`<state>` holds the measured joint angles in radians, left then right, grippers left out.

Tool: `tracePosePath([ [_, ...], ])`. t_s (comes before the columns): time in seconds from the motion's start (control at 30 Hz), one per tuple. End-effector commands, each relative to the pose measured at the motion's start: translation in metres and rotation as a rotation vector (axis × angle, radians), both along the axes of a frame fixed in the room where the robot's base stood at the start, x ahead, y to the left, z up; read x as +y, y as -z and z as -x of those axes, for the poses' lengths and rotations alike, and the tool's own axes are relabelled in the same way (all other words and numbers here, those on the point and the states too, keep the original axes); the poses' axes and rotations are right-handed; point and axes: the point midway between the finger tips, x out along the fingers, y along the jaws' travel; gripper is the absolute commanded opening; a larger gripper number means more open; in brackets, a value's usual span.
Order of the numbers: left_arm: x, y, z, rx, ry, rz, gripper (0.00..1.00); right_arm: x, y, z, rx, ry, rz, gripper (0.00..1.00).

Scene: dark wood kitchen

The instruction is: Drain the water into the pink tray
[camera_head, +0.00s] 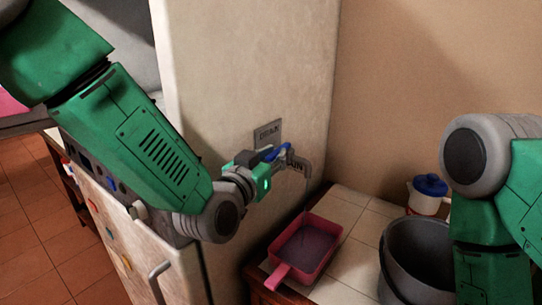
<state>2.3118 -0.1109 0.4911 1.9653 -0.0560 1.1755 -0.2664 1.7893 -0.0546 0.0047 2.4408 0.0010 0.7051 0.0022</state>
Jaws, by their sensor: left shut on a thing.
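The pink tray (292,267) sits on the tiled counter below the spout, its handle toward the front left. Dark, purplish liquid shows inside it. A grey tap (303,164) with a blue part (283,149) sticks out of the pale cabinet side, under a small drain sign (267,133). A thin stream seems to fall from the spout into the tray. My left gripper (277,158) is shut on the tap's blue handle; its fingertips partly hide the handle. My right arm is at the right edge, and its gripper is out of view.
A dark grey pot (403,262) stands on the counter (345,265) right of the tray. The tall pale cabinet (250,80) bounds the left side. Bare tiles lie between tray and pot.

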Motion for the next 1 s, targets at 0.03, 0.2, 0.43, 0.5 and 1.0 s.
tracePosePath([
  [0.03, -0.001, -0.003, -0.001, -0.007, 0.000, 0.004, 0.00, 0.000, 0.000, 0.000, 0.000, 0.000, 0.000, 0.00],
  [0.2, -0.001, -0.004, -0.001, -0.008, 0.002, 0.004, 0.00, 0.000, 0.000, 0.000, 0.000, 0.000, 0.000, 0.00],
  [0.43, 0.000, -0.003, 0.000, -0.005, 0.002, 0.003, 0.34, 0.000, 0.000, 0.000, 0.000, 0.000, 0.000, 0.00],
  [0.5, 0.001, -0.003, 0.001, -0.005, 0.002, 0.003, 0.34, 0.000, 0.000, 0.000, 0.000, 0.000, 0.000, 0.00],
  [1.0, 0.031, 0.000, 0.059, 0.000, 0.003, 0.001, 0.34, 0.001, -0.001, 0.002, -0.003, 0.000, 0.001, 0.00],
])
